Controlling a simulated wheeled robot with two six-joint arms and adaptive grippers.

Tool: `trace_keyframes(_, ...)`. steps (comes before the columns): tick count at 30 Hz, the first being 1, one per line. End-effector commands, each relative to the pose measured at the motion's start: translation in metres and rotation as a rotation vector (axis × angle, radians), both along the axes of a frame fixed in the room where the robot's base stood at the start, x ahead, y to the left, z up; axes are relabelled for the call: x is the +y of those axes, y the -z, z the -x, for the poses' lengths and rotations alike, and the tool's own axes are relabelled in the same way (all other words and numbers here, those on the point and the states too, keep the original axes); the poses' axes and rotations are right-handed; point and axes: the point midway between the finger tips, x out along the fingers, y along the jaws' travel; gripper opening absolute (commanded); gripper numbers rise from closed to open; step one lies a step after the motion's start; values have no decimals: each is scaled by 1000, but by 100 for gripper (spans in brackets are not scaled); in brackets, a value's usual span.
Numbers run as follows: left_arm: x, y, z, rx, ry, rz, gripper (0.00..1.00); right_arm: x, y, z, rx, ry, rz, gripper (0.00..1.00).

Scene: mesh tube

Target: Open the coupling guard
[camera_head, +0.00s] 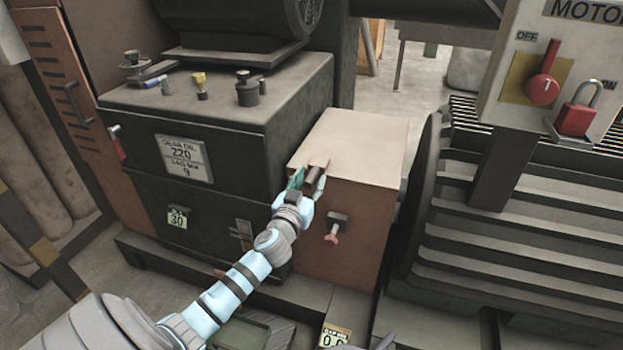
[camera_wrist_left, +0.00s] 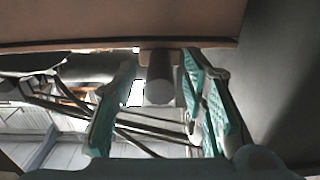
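The coupling guard (camera_head: 365,137) is a tan-brown box between the dark gear unit and the ribbed motor. Its top looks closed. A short handle (camera_head: 313,177) sticks out at the front of its top edge; it shows as a dark round bar in the left wrist view (camera_wrist_left: 160,84). My left gripper (camera_head: 306,182) is at this handle. Its fingers, with teal pads, stand apart on either side of the bar (camera_wrist_left: 158,105), with a visible gap on the left side. A latch with a reddish tip (camera_head: 335,229) is on the guard's front face. My right gripper is not seen.
The gear unit (camera_head: 215,115) with fittings on top stands left of the guard. The motor (camera_head: 510,235) stands close on the right. Above it is a switch box (camera_head: 555,75) with a red rotary switch (camera_head: 541,84) and a red padlock (camera_head: 577,117).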

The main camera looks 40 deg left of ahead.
Motion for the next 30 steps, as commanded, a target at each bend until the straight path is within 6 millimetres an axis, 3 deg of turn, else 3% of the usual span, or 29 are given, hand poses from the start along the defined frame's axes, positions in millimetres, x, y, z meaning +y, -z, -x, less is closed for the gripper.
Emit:
trace_keyframes(5, 6, 1, -19, 0, 0, 0, 39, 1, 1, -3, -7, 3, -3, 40)
trace_keyframes(13, 7, 1, -21, 1, 1, 0, 39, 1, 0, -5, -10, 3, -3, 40)
trace_keyframes(21, 7, 1, -21, 1, 1, 0, 0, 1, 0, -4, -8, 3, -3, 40)
trace_keyframes(30, 7, 0, -21, 3, 1, -1, 0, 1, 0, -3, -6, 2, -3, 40)
